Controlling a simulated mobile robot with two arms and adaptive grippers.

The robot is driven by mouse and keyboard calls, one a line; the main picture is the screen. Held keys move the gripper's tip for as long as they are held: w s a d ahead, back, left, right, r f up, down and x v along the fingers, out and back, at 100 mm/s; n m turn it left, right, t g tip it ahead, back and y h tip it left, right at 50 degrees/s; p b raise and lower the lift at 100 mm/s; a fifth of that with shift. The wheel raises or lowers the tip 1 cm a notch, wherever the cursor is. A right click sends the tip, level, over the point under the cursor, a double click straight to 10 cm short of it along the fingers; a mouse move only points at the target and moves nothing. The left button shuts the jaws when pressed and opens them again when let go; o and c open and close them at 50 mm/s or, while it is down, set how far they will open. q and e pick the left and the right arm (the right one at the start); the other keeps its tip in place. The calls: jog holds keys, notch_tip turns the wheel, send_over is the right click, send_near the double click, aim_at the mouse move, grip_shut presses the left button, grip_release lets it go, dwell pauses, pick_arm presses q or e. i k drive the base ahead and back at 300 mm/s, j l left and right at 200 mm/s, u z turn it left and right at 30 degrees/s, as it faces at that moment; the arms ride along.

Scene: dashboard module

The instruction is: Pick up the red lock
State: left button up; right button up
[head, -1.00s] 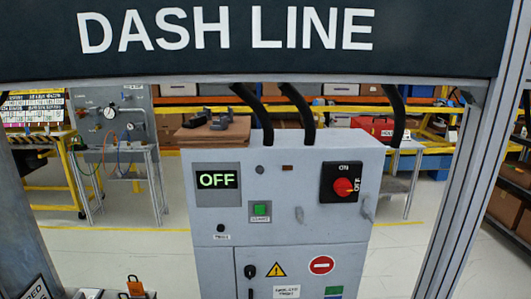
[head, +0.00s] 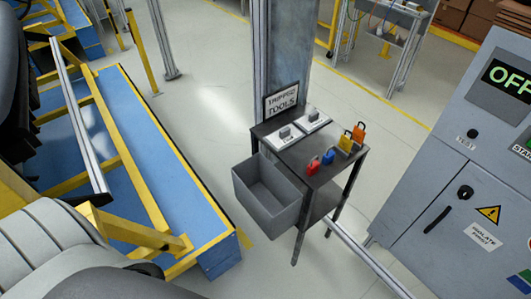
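The red lock (head: 313,167) stands on the near part of a small dark table (head: 311,190) right of centre in the head view. It is small and its shackle is hard to make out. A blue lock (head: 328,157) stands close beside it. A yellow lock (head: 345,145) and an orange lock (head: 358,133) stand further along the same edge. Neither of my grippers shows in the view.
A grey open bin (head: 268,191) hangs at the table's left side. Two pale plates with grey blocks and a sign (head: 283,98) are at the table's back. A grey cabinet (head: 462,180) stands right. A blue platform with yellow rails (head: 150,165) lies left; clear floor lies between.

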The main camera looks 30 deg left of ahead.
aim_at(312, 168)
jog(key=u, duration=0.45)
jog(key=z, duration=0.5)
jog(key=j+z, duration=0.1)
jog(key=z, duration=0.35)
jog(key=j+z, duration=0.1)
jog(key=z, duration=0.4)
jog(key=j+z, duration=0.1)
jog(key=z, duration=0.35)
jog(key=j+z, duration=0.1)
jog(key=z, duration=0.4)
jog(key=j+z, duration=0.1)
jog(key=z, duration=0.85)
jog(key=k+j+z, duration=0.2)
jog(key=j+u, duration=0.1)
jog(key=u, duration=0.6)
jog(key=j+u, duration=0.15)
jog(key=u, duration=0.2)
